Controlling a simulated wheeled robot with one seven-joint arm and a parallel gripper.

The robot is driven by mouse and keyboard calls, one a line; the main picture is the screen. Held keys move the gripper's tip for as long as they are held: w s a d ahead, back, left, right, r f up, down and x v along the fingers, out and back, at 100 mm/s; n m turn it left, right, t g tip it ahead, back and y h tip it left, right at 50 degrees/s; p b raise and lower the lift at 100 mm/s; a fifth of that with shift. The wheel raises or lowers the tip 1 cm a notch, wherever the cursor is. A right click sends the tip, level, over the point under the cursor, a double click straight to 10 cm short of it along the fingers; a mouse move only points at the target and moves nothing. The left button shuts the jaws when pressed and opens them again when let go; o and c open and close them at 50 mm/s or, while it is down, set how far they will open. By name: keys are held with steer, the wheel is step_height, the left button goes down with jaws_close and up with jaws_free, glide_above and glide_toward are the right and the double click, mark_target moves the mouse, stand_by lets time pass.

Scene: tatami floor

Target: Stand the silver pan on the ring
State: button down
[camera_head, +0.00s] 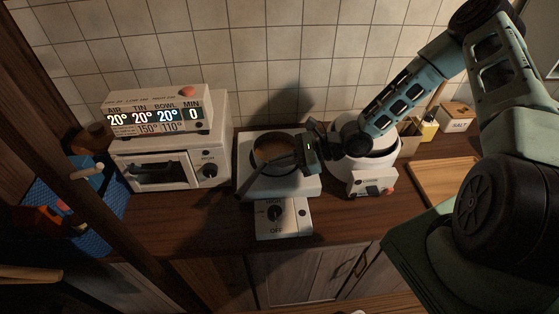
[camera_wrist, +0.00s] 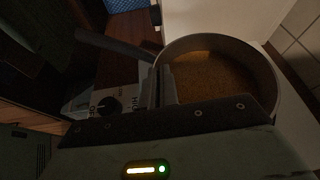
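The silver pan (camera_head: 273,151) is round, with brownish contents or a brown inner base. It is over the white single-ring hob (camera_head: 244,176), and its dark handle (camera_head: 262,184) points to the front left. The ring is hidden beneath it, and I cannot tell whether the pan touches it. My gripper (camera_head: 303,153) is at the right side of the pan. In the wrist view the pan (camera_wrist: 222,82) fills the upper right, and my gripper's narrow fingers (camera_wrist: 161,84) are close together at its rim beside the handle (camera_wrist: 115,45). They appear shut on the pan.
A white oven (camera_head: 160,170) with a lit display (camera_head: 155,117) stands left of the hob. A white round appliance (camera_head: 368,165) stands close on the right, behind my wrist. A wooden tray (camera_head: 445,183) lies farther right. The hob's dial (camera_head: 275,213) faces front, and a tiled wall is behind.

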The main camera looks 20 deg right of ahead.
steer(key=shift+f, duration=0.15)
steer(key=shift+f, duration=0.15)
steer(key=c, duration=1.7)
jaws_free()
steer(key=b+v, duration=0.1)
steer(key=v, duration=0.6)
steer(key=shift+s+d+r, duration=0.15)
steer(key=shift+d+r, duration=0.05)
steer(key=shift+r, duration=0.05)
